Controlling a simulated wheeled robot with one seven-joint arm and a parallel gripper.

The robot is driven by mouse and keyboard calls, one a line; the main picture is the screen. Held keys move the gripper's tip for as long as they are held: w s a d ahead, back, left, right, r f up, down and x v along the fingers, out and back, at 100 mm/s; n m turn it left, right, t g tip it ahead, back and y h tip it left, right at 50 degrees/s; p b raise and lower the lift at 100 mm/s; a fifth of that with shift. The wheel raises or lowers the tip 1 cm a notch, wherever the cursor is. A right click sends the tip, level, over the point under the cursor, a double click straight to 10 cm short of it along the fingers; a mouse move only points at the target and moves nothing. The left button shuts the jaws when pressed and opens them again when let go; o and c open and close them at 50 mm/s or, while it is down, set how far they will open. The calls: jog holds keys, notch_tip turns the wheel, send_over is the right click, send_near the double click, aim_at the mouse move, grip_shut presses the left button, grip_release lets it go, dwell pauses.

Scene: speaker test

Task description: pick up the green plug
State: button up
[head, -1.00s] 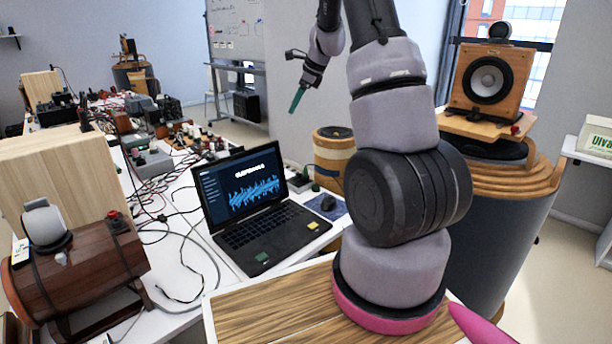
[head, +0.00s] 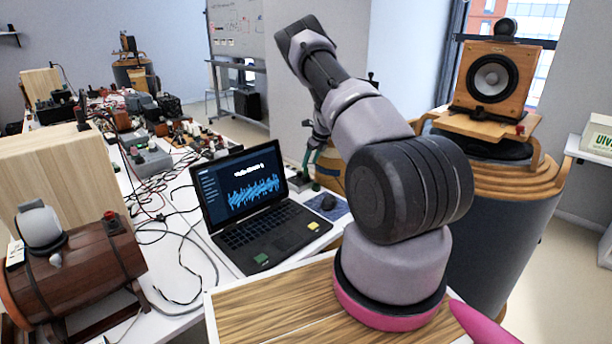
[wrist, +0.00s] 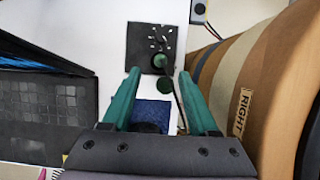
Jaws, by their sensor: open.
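In the wrist view a green plug (wrist: 159,61) shows at the lower edge of a black panel (wrist: 140,36) with several small metal fittings. A second round green piece (wrist: 165,84) lies just below it, and a dark cable runs beside them. I cannot tell whether the two green pieces are joined. My gripper (wrist: 160,74) is open, its green fingers to the left and right of the green pieces, with nothing held. In the head view my gripper (head: 308,162) is down behind the laptop, partly hidden by my arm; the plug cannot be made out there.
A laptop (head: 262,235) stands left of my gripper, also at the wrist view's left (wrist: 45,115). A wooden drum-shaped speaker (wrist: 225,80) marked RIGHT stands close on the right. Cables (head: 185,250) cross the table.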

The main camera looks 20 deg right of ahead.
aim_at(306, 169)
jog(key=shift+w+x, duration=0.15)
jog(key=shift+x, duration=1.35)
jog(key=shift+w+x, duration=0.15)
jog(key=shift+x, duration=1.3)
jog(key=shift+a+r, duration=0.1)
jog(key=shift+r, duration=0.05)
grip_shut()
